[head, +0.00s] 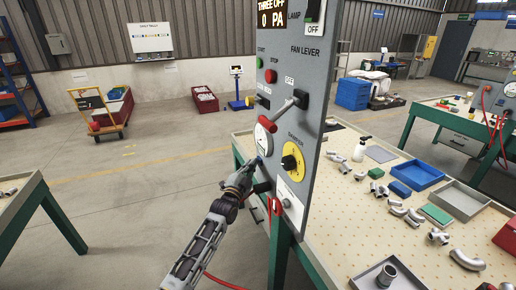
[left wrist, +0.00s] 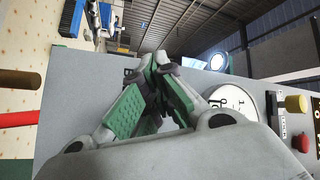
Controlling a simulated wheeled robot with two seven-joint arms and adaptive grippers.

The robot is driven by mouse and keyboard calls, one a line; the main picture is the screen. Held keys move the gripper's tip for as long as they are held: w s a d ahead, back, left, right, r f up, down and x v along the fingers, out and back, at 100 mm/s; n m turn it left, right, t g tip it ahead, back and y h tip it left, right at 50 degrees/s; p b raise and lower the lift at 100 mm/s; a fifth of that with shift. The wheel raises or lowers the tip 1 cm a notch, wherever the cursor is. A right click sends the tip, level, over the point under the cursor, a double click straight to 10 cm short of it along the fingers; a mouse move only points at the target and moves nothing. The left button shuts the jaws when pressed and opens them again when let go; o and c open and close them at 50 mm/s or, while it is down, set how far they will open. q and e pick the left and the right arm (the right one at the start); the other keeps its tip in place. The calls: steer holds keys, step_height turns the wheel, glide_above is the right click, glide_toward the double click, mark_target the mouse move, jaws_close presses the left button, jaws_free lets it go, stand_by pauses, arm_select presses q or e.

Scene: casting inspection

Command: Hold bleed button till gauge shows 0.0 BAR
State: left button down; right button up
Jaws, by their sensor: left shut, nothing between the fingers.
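The grey control panel (head: 302,110) stands upright at the table's edge. Its round white gauge (head: 264,136) faces left, and the reading is too small to make out. The gauge also shows in the left wrist view (left wrist: 232,99), partly behind my gripper. My left gripper (head: 256,166) is shut and empty, with its fingertips at the panel face just below the gauge. In the left wrist view its green-padded fingers (left wrist: 160,72) come together at the tips. I cannot make out the bleed button; the fingers may cover it. Whether the fingertips touch the panel is unclear. My right gripper is out of view.
A yellow dial (head: 292,162) sits right of the gauge. A lever with a red grip (head: 268,124) juts out above it. The display (head: 271,14) reads 0 PA. Pipe fittings and blue trays (head: 416,174) cover the table at right.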

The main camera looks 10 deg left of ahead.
arm_select(q)
steer(key=shift+s+a, duration=0.1)
steer(key=shift+a, duration=0.05)
steer(key=shift+s+a+p, duration=0.35)
steer(key=shift+a+p, duration=0.05)
steer(key=shift+a, duration=0.1)
steer(key=shift+a, duration=0.1)
stand_by(0.5)
steer(key=shift+s+a+p, duration=0.45)
steer(key=shift+s+a, duration=0.25)
steer(key=shift+a, duration=0.3)
steer(key=shift+s+a+p, duration=0.45)
steer(key=shift+s+a, duration=0.25)
steer(key=shift+a, duration=0.3)
steer(key=shift+n, duration=0.3)
